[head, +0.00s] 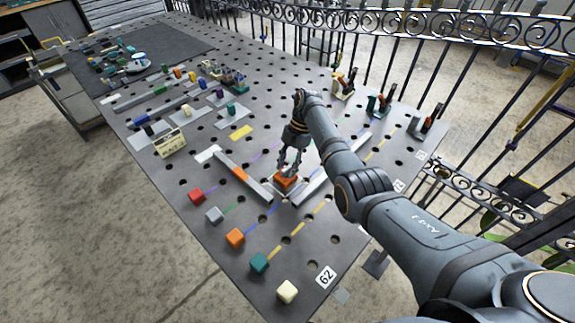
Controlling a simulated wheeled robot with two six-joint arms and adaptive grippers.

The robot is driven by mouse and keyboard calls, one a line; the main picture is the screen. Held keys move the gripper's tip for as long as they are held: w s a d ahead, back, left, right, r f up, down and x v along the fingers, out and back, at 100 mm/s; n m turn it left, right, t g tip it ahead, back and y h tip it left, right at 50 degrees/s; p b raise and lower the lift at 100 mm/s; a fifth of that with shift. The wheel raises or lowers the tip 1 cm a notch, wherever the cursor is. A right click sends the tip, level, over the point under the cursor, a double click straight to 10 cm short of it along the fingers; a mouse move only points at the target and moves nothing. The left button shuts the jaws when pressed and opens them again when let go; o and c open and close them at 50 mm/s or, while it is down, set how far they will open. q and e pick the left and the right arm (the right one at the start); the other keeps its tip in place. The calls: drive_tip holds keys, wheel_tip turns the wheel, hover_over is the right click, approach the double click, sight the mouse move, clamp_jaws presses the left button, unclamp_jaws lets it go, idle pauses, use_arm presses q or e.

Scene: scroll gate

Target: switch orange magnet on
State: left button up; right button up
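An orange block (285,180) sits on the perforated metal table (325,235), between the near ends of two grey bars. My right gripper (289,170) points down right at this block, with its fingers at the block's top. I cannot tell whether the fingers touch or grip it. An orange cube (236,238) stands apart on the table, nearer the front edge, at the end of a blue dashed line. I cannot tell from this view which orange piece is the magnet, nor any on or off state. My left gripper is not in view.
A left grey bar (252,185) has an orange patch. Red (196,195), grey (214,215), teal (259,263) and cream (287,291) cubes line the front left edge. Toggle clamps (380,103) stand at the right edge. A small sign (170,143) stands left.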

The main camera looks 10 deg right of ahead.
drive_tip(key=v, duration=1.2)
